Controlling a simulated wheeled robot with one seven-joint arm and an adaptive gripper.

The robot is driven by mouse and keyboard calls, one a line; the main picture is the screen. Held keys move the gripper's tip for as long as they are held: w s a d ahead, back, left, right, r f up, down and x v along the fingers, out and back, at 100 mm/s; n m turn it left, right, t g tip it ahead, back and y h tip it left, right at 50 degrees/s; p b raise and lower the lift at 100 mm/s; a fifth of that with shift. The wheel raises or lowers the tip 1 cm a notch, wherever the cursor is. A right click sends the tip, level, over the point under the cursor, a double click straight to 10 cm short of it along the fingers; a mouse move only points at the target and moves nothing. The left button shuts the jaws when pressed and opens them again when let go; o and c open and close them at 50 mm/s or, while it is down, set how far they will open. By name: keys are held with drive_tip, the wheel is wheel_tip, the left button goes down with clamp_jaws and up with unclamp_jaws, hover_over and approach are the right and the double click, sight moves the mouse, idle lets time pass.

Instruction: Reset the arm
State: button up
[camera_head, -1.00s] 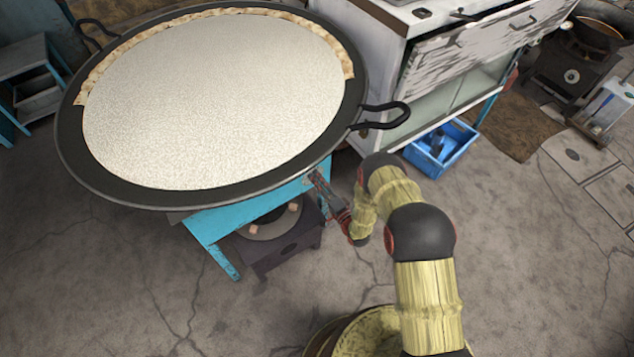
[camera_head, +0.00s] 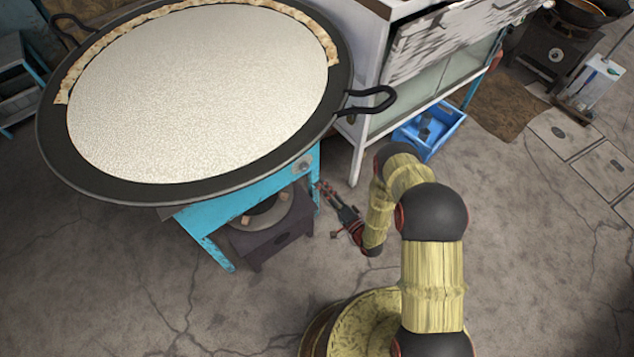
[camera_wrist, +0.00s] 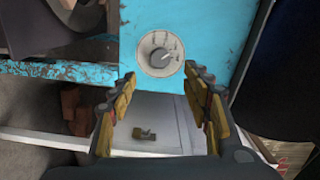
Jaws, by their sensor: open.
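My gripper (camera_head: 328,192) is at the end of my bent arm, low beside the blue stove stand. In the wrist view my gripper (camera_wrist: 162,95) is open, with nothing between its fingers. The wide dark pan (camera_head: 100,187) holds a pale, grainy milk surface and stands on the blue stand (camera_head: 235,195). A round knob (camera_wrist: 160,53) on the stand's blue panel shows just beyond the fingertips, apart from them. The knob also shows small in the head view (camera_head: 304,167).
A dark burner box (camera_head: 272,238) sits under the stand. The pan's handle (camera_head: 372,103) juts right, near my arm. A white cabinet (camera_head: 362,140) and a blue crate (camera_head: 440,140) stand behind my arm. The floor in front and right is mostly clear.

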drive_tip(key=shift+s+d, duration=0.25)
drive_tip(key=shift+s, duration=0.15)
idle(0.3)
